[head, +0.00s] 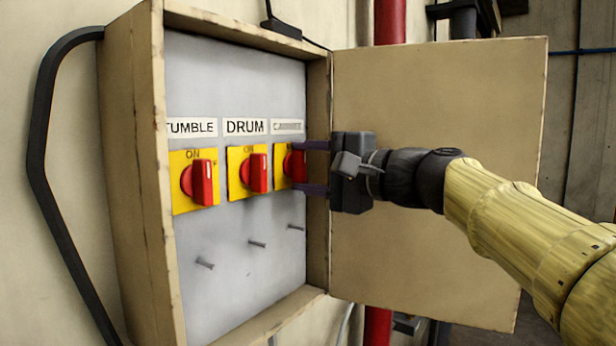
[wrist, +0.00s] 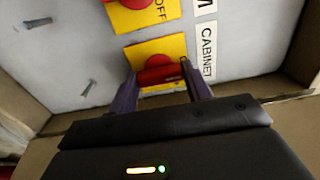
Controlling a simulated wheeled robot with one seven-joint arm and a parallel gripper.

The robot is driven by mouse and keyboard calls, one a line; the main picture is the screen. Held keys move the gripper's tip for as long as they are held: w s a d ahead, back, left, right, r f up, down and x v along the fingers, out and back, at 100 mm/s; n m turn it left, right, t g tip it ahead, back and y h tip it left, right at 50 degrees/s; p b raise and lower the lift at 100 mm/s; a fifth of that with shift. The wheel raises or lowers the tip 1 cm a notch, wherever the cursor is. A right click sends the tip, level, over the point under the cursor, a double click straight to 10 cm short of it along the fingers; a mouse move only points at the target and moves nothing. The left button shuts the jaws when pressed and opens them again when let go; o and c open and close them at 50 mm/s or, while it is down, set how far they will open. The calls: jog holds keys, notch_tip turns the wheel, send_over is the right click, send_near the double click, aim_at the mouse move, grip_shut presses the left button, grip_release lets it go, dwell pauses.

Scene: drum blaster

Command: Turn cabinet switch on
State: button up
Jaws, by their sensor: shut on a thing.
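The cabinet switch (head: 295,165) is the rightmost of three red knobs on yellow plates inside the open box. In the wrist view its red knob (wrist: 160,75) sits between my two fingers, below the label reading CABINET (wrist: 206,48) in the head view's sense of up. My gripper (head: 308,168) reaches in from the right, one finger above the knob and one below it. In the wrist view my gripper (wrist: 158,84) is shut on the knob. The knob's exact angle is hard to tell, and its ON and OFF marks are hidden.
The DRUM switch (head: 255,172) and TUMBLE switch (head: 200,182) stand to the left. Several bolts (head: 257,244) stick out below. The open door (head: 440,90) stands right, behind my arm. The box's right wall (head: 318,250) is close to my gripper.

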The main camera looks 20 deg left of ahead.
dwell(0.3)
jog(key=o, duration=1)
jog(key=b+v, duration=0.7)
jog(key=v, duration=1)
jog(key=shift+s+d+f, duration=0.1)
jog(key=shift+s+d, duration=0.05)
jog(key=shift+d, duration=0.05)
jog(key=shift+f, duration=0.1)
